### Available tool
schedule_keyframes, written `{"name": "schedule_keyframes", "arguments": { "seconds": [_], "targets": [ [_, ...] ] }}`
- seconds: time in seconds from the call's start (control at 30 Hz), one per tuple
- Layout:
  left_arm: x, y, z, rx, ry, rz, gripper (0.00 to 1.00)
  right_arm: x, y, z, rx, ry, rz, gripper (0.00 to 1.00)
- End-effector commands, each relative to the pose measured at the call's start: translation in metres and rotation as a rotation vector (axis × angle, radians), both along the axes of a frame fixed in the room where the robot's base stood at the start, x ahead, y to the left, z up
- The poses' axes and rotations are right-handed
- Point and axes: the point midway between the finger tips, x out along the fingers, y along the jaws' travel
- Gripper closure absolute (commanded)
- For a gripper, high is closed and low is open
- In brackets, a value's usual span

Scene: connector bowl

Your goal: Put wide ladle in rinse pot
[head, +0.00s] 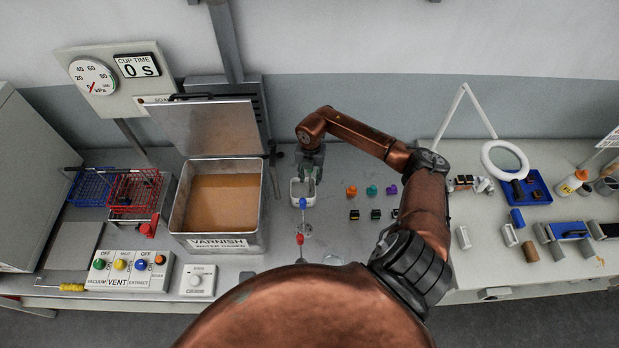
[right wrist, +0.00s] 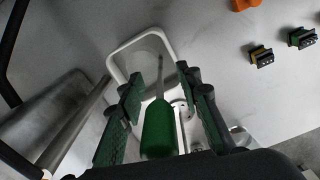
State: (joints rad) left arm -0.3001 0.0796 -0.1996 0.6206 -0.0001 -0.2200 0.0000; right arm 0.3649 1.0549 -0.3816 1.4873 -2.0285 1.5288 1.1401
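A green-handled tool (right wrist: 158,130) shows in the right wrist view; its thin shaft runs towards the white pot (right wrist: 143,52). I cannot tell from its lower end whether it is the wide ladle. The same white pot (head: 303,193), likely the rinse pot, stands right of the varnish tank in the head view. My right gripper (head: 309,160) is at the pot's far side, above it. In the right wrist view its fingers (right wrist: 165,82) are apart, one on each side of the green handle, with visible gaps. My left gripper is not in view.
A varnish tank (head: 222,244) with a raised lid (head: 212,127) stands left of the pot. Blue-handled (head: 302,203) and red-handled (head: 300,239) tools are in front of the pot. Small connectors (head: 372,190) lie to the right. My right arm hides part of the bench.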

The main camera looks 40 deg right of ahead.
Motion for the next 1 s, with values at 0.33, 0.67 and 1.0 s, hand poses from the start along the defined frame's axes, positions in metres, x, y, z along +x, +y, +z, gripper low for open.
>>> {"name": "schedule_keyframes", "arguments": {
  "seconds": [0.33,0.67,1.0],
  "targets": [
    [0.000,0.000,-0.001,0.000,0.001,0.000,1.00,0.001,-0.001,0.013,-0.003,-0.003,0.002,0.68],
    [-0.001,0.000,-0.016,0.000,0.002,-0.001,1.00,0.000,-0.001,0.079,-0.003,-0.003,0.001,0.68],
    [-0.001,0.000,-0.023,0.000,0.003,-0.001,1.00,-0.001,-0.001,0.121,-0.001,-0.001,0.000,0.68]
  ]
}}
